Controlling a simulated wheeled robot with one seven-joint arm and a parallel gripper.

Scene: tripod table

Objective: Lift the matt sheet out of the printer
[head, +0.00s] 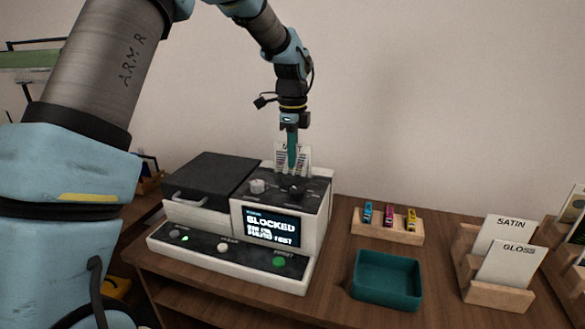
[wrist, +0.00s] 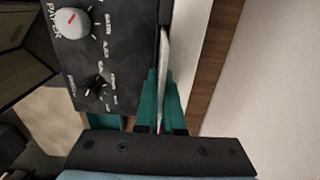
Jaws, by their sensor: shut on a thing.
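The printer (head: 222,237) stands on the wooden table, with a dark lid on its left and a screen reading "BLOCKED" on its front. A white sheet with dark print (head: 304,157) stands upright at the printer's back right edge; its label is mostly hidden behind my fingers. My gripper (head: 292,164) points down with its teal fingers at the sheet. In the wrist view my gripper (wrist: 162,78) is shut on the sheet (wrist: 164,50), which shows edge-on between the fingers beside the dark top panel. I cannot tell how deep the sheet sits in the printer.
Two knobs, one grey (head: 258,186) and one black (head: 296,188), stand on the printer's top near the gripper. To the right are a wooden rack with small coloured cartridges (head: 389,218), an empty teal tray (head: 386,295) and wooden holders with SATIN (head: 509,226) and GLOSS (head: 510,266) cards.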

